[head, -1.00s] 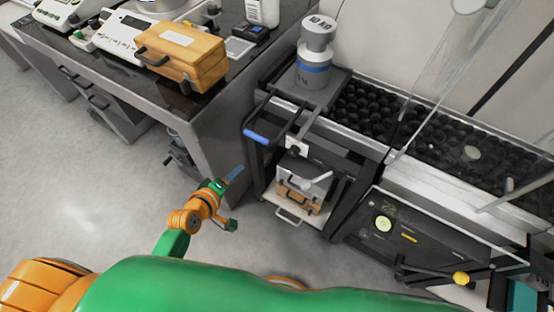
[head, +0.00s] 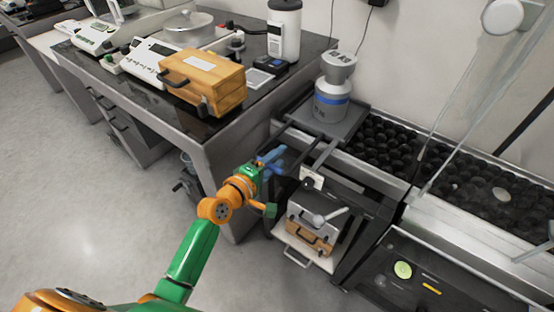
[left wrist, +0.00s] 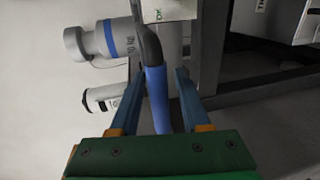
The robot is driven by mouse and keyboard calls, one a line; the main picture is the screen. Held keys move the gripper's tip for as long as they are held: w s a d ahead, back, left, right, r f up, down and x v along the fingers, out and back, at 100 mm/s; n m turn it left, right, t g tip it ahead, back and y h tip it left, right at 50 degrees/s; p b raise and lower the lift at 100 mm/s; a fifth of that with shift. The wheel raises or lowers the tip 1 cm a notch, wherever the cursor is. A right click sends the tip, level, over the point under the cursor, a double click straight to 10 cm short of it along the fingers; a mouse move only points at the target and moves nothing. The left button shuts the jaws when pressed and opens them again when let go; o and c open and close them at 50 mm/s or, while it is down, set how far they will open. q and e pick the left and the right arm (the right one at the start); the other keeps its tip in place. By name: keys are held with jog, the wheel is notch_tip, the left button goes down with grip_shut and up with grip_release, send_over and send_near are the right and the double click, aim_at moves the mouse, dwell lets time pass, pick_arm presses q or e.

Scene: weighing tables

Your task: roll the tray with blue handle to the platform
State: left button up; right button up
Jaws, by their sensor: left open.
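The tray (head: 352,124) is a dark plate at the end of the roller bed, with a grey weight (head: 331,92) with a blue band standing on it. Its handle is a dark bar with a blue grip (left wrist: 158,100), seen in the left wrist view. My left gripper (head: 272,160) is at the handle, and it also shows in the left wrist view (left wrist: 157,82). It is open, with the blue grip between its two fingers and a gap visible on each side. In the head view the gripper hides most of the blue grip. My right gripper is not in view.
A bed of black rollers (head: 385,150) runs right from the tray. Below is a shelf with a wooden case (head: 308,236). A dark table (head: 250,95) at the left carries another wooden case (head: 202,80) and scales. The floor at the left is clear.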

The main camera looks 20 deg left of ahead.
pick_arm(q)
jog(key=shift+c, duration=0.3)
grip_shut()
dwell(1.1)
